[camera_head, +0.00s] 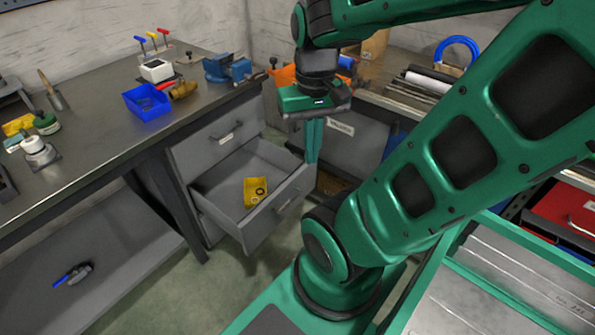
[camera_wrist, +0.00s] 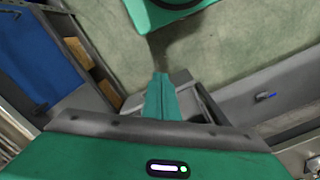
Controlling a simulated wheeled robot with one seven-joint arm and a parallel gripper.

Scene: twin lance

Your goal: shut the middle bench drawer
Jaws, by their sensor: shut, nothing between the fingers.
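The middle bench drawer (camera_head: 226,195) is pulled well out from the grey drawer unit under the bench, with a yellow box (camera_head: 255,191) inside it. Its front panel with a bar handle (camera_head: 288,203) faces right. My gripper (camera_head: 313,158) is shut and empty, pointing down by the far right corner of the drawer front; I cannot tell whether it touches. In the wrist view, my shut fingers (camera_wrist: 159,84) show with part of a grey drawer edge behind them. The top drawer (camera_head: 222,138) above is shut. The lowest drawer is mostly hidden.
The bench top (camera_head: 105,140) holds a blue bin (camera_head: 146,102), a blue vise (camera_head: 228,68) and several tools. A second grey cabinet (camera_head: 342,143) stands behind my gripper. Open floor (camera_head: 285,250) lies in front of the drawer, beside my base.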

